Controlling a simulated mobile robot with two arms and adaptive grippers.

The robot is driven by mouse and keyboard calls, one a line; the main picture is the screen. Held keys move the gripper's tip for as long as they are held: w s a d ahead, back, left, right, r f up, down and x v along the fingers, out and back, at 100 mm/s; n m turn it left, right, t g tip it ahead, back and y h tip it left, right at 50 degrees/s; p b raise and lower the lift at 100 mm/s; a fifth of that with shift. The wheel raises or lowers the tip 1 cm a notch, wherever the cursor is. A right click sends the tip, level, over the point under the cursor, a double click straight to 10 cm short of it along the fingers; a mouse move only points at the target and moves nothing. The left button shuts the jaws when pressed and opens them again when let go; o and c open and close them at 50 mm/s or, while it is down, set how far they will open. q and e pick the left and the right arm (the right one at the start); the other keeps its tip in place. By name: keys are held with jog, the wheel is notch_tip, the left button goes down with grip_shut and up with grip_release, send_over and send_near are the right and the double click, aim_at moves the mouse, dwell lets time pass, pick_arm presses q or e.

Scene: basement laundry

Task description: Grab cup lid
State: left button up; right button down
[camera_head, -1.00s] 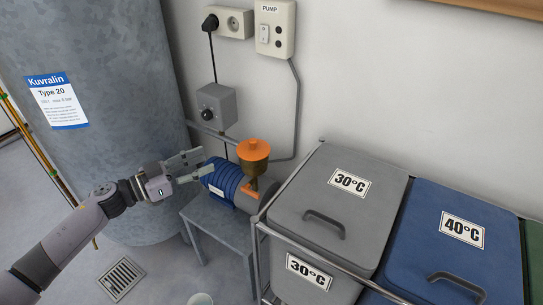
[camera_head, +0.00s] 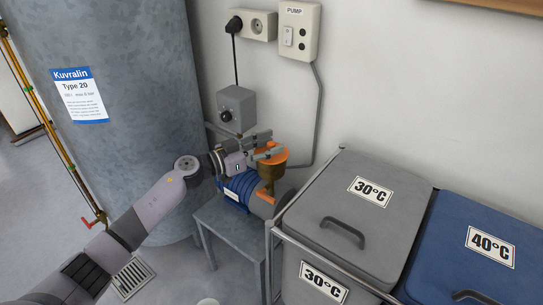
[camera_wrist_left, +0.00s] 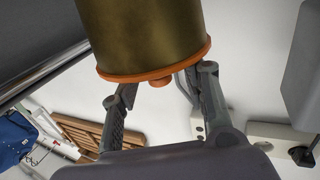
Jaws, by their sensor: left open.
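The cup lid (camera_head: 275,158) is orange and caps a brass cup (camera_head: 270,172) on top of the blue pump (camera_head: 239,188). In the left wrist view the lid (camera_wrist_left: 150,75) appears as an orange disc with a small knob, on the brass cup (camera_wrist_left: 150,30), which looks upside down. My left gripper (camera_head: 270,144) is open at the lid and partly covers it in the head view. Its two fingers (camera_wrist_left: 158,90) are spread on either side of the lid's knob in the wrist view. I cannot tell whether they touch the lid. My right gripper is not in view.
The pump stands on a grey stand (camera_head: 228,228). A grey 30°C bin (camera_head: 320,205) in a metal rack is close on the right, with a blue 40°C bin (camera_head: 450,235) beyond. A grey tank (camera_head: 130,140) is on the left. A grey switch box (camera_head: 236,105) is on the wall behind.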

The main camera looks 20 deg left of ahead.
pick_arm(q)
jog(key=shift+w+d, duration=0.35)
grip_shut()
dwell(0.3)
jog(key=shift+r, duration=0.15)
